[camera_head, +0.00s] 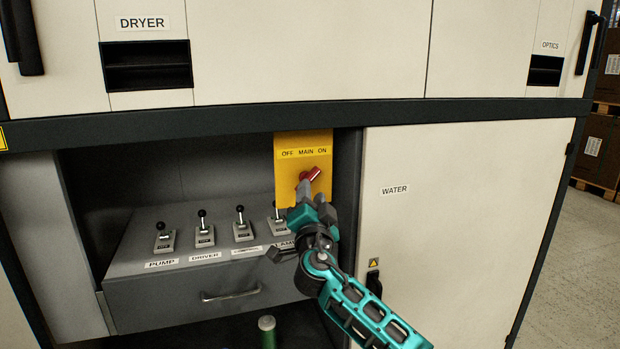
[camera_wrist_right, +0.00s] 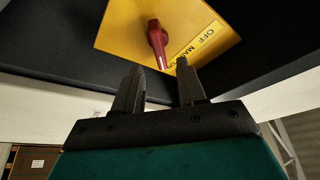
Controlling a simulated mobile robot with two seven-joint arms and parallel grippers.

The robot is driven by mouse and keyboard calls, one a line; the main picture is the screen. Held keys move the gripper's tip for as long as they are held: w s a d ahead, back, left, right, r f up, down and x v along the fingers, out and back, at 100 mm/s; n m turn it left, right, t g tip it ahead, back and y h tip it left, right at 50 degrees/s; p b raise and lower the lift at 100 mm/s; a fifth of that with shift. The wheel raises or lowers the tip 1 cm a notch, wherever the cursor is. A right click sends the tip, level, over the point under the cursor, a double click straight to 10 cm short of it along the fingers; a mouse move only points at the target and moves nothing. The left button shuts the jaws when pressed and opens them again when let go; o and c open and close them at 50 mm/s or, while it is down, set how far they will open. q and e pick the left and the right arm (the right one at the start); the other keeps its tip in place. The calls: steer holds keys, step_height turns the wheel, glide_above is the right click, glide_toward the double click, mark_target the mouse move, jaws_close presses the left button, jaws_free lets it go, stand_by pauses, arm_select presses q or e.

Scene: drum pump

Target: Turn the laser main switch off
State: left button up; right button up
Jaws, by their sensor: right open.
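The main switch is a red rotary knob (camera_head: 312,173) on a yellow plate (camera_head: 284,186) labelled OFF, MAIN and ON. The knob is tilted, with its upper-right end toward ON. In the right wrist view the red knob (camera_wrist_right: 157,40) sits on the yellow plate (camera_wrist_right: 120,32), and its white-marked end lies just beyond and between the fingertips. My right gripper (camera_head: 305,188) is just below and in front of the knob. Its two fingers (camera_wrist_right: 160,78) are apart with nothing between them. Contact with the knob cannot be told. My left gripper is not in view.
Several black-knobbed levers (camera_head: 240,225) stand on a grey console left of my right gripper. A drawer handle (camera_head: 231,294) is below them. The closed WATER door (camera_head: 460,200) is to the right. A dark beam (camera_head: 250,120) runs above the recess.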

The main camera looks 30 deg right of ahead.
steer(key=shift+p+x, duration=0.4)
steer(key=shift+x, duration=2.2)
steer(key=shift+f, duration=0.1)
jaws_close()
